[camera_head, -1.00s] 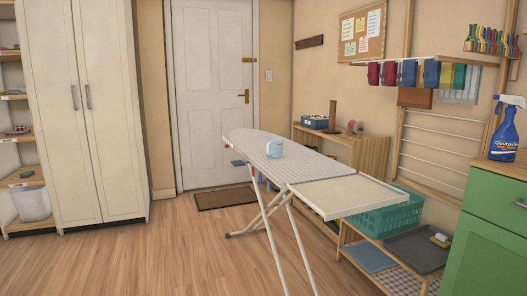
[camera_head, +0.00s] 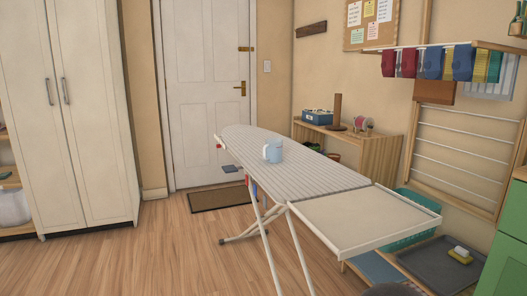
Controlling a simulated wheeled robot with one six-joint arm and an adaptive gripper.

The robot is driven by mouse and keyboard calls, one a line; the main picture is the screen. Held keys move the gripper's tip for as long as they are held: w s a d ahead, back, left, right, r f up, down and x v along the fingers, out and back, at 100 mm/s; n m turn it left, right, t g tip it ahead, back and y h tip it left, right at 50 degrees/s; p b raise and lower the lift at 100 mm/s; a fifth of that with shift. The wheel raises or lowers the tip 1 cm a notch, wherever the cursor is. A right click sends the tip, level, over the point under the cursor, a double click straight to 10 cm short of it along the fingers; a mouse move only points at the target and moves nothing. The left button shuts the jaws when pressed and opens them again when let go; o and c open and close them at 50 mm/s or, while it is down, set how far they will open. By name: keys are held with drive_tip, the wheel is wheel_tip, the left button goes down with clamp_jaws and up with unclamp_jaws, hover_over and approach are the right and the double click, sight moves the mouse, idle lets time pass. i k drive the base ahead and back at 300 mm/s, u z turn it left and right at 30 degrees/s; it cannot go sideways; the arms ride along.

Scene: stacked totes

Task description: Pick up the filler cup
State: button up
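A small light-blue cup (camera_head: 273,151), which looks like the filler cup, stands on the ironing board (camera_head: 310,174). It is near the middle of the board's grey striped cover, with a handle-like part on its left side. The board stands on white legs, with a flat cream tray (camera_head: 360,217) at its near right end. My gripper is not in view. A dark rounded shape at the bottom edge is too cut off to identify.
A white wardrobe (camera_head: 65,120) stands at left and a white door (camera_head: 207,95) at the back. A wooden shelf (camera_head: 375,155), teal basket (camera_head: 400,238), grey tray (camera_head: 440,262) and green cabinet (camera_head: 505,255) line the right. Wooden floor left of the board is free.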

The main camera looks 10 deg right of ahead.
sight(272, 150)
drive_tip(key=u, duration=0.2)
drive_tip(key=i, duration=1)
drive_tip(key=u, duration=0.2)
